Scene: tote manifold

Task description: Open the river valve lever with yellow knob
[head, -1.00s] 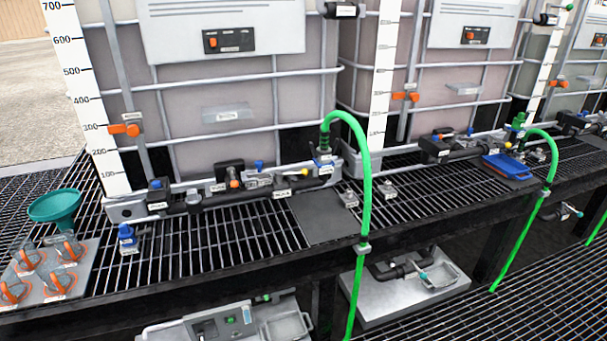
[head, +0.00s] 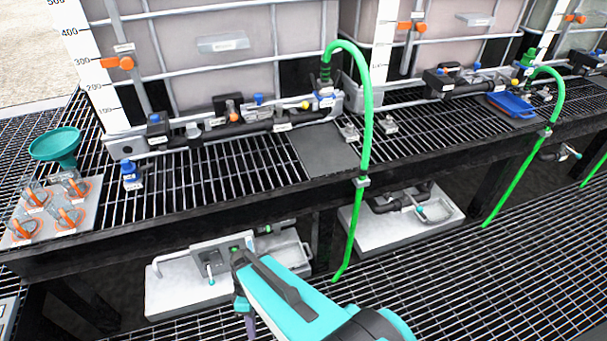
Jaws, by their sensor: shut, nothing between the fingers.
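A small yellow knob (head: 305,104) shows on the black pipe manifold (head: 250,128) in front of the left tote, close to the green hose's fitting. A second small yellow spot (head: 515,83) shows on the manifold of the next tote to the right. The small labels are too small to read, so I cannot tell which valve is named river. The lever angles are also too small to tell. My teal arm reaches in from the bottom, below the shelf edge and apart from both manifolds.
A green hose (head: 367,130) arches up and hangs over the shelf front. A dark plate (head: 325,150) lies on the grating (head: 230,165). A teal funnel (head: 55,146), a blue-capped bottle (head: 132,175) and orange-handled clamps (head: 60,205) stand left. White trays (head: 180,287) sit under the shelf.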

